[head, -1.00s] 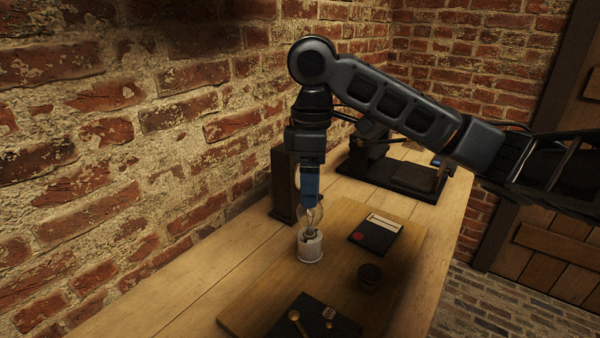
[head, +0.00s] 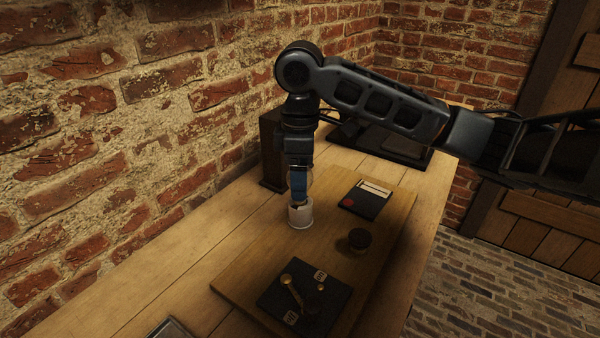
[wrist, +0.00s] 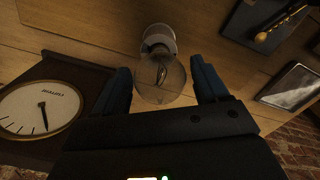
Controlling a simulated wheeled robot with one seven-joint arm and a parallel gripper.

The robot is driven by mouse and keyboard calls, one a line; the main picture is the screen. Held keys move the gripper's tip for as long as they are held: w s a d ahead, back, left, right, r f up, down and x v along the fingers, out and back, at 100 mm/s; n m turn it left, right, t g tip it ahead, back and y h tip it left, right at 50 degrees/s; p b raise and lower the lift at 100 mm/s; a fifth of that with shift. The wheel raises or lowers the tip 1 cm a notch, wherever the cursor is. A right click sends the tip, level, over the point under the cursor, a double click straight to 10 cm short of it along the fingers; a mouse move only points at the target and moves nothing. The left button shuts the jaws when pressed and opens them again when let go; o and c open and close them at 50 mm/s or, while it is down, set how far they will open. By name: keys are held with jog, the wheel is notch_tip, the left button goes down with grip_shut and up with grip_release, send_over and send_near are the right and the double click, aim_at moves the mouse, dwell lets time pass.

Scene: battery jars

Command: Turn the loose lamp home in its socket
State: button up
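The lamp is a clear glass bulb (wrist: 160,82) standing in a pale round socket (head: 301,216) on the wooden board. The socket also shows in the wrist view (wrist: 157,38). My gripper (head: 299,194) points straight down over the socket, its blue fingers low around the bulb. In the wrist view my gripper (wrist: 160,66) has one finger on each side of the bulb, with a visible gap on both sides, so it is open. In the head view the fingers hide most of the bulb. I cannot tell how far the lamp is seated.
A brick wall (head: 110,130) runs along the left.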

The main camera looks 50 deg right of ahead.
jog(key=c, duration=0.9)
jog(key=o, duration=1.2)
jog(key=shift+r+p, duration=0.3)
jog(key=shift+r, duration=3.65)
